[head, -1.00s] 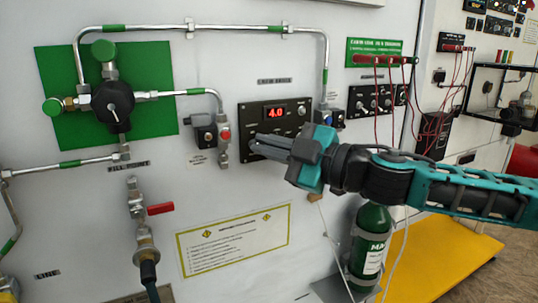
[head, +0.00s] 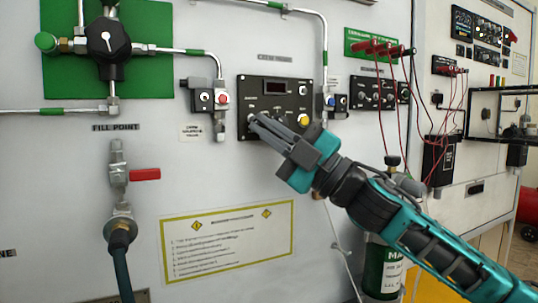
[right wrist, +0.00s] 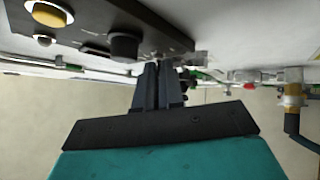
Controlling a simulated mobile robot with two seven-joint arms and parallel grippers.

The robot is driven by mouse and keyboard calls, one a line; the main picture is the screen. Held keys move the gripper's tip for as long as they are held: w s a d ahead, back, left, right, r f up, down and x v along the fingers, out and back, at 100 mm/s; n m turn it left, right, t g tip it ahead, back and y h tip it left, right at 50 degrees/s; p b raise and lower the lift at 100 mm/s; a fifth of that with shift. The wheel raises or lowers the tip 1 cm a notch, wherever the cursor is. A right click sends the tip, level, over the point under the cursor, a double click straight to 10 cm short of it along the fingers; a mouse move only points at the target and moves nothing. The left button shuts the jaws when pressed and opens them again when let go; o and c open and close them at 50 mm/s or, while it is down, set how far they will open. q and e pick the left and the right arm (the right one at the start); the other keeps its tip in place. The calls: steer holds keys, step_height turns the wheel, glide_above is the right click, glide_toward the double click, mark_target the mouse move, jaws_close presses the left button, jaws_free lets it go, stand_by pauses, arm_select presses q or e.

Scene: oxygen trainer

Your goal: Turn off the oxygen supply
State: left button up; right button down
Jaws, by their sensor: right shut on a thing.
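The black oxygen control panel (head: 262,89) is on the white wall, with a dark display window (head: 275,87), small knobs and a yellow button (head: 303,121). My right gripper (head: 256,122) reaches in from the right, its fingertips at the panel's lower left. It is shut on a small control there, which the fingers mostly hide. In the right wrist view the fingers (right wrist: 159,68) are close together against the panel's edge (right wrist: 120,18), beside a black knob (right wrist: 124,46). The yellow button (right wrist: 49,14) shows at the upper left. My left gripper is not in view.
A black regulator dial (head: 108,40) sits on a green plate at the upper left. A red-handled valve (head: 145,174) with a hose is below it. Red cables (head: 398,90) hang at the right. A green cylinder (head: 383,268) stands behind my right arm.

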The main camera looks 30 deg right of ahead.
steer(key=shift+f+n+y+b, duration=0.4)
steer(key=shift+y, duration=0.2)
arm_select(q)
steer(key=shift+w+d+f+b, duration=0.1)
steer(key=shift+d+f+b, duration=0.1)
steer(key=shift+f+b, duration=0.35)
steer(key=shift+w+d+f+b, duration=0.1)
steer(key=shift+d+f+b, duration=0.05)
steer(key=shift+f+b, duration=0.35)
arm_select(e)
steer(key=shift+w+n+y, duration=0.2)
steer(key=shift+n+y, duration=0.8)
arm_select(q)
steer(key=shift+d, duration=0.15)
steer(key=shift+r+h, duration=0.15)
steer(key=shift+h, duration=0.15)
arm_select(e)
steer(key=shift+n+y, duration=0.3)
steer(key=c, duration=1.5)
jaws_free()
steer(key=shift+c, duration=0.2)
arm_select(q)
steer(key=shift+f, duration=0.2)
